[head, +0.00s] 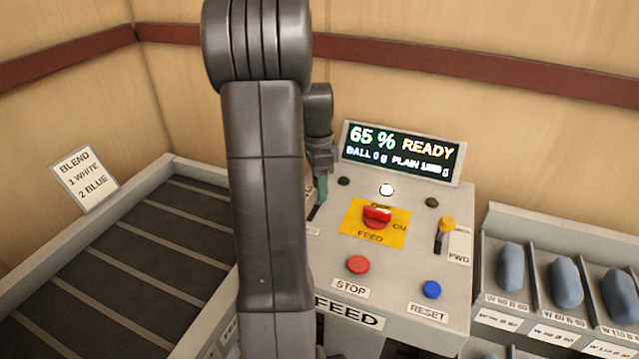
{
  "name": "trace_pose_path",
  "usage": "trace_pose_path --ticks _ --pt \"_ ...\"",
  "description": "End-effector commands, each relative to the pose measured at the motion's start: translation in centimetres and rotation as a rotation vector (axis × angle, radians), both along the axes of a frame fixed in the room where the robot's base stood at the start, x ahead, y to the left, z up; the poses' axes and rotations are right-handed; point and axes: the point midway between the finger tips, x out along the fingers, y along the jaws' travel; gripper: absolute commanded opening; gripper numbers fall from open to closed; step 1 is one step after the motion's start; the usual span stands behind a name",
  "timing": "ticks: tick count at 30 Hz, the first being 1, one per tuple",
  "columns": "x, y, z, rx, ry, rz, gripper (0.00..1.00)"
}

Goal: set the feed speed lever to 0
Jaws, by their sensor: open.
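The control panel (400,270) stands at the centre right, and its display (402,150) reads 65 % READY. A slot with a green piece (321,188) at the panel's left side seems to be the feed speed lever; my arm hides most of it and its scale. My gripper (321,168) is open and points down at this green piece, partly behind my forearm. I cannot tell whether the fingers touch it or are around it.
A red FEED switch (376,216) sits on a yellow plate, with a yellow-knobbed lever (446,224) to its right. Red STOP (358,265) and blue RESET (431,289) buttons are in front. A slatted conveyor (110,260) lies left, and bins with blue pillows (566,284) right.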

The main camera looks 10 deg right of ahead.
Motion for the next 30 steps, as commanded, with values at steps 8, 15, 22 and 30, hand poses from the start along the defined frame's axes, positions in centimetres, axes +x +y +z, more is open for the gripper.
trace_pose_path --ticks 8,15,22,30 --pt "0.0 0.0 0.0 0.000 0.000 0.000 0.14" --pt "0.0 0.0 0.0 -0.002 -0.003 0.000 0.00" --pt "-0.3 0.3 -0.2 -0.029 -0.045 0.002 0.00" --pt "-1.3 1.0 -0.5 -0.108 -0.167 0.004 0.00"
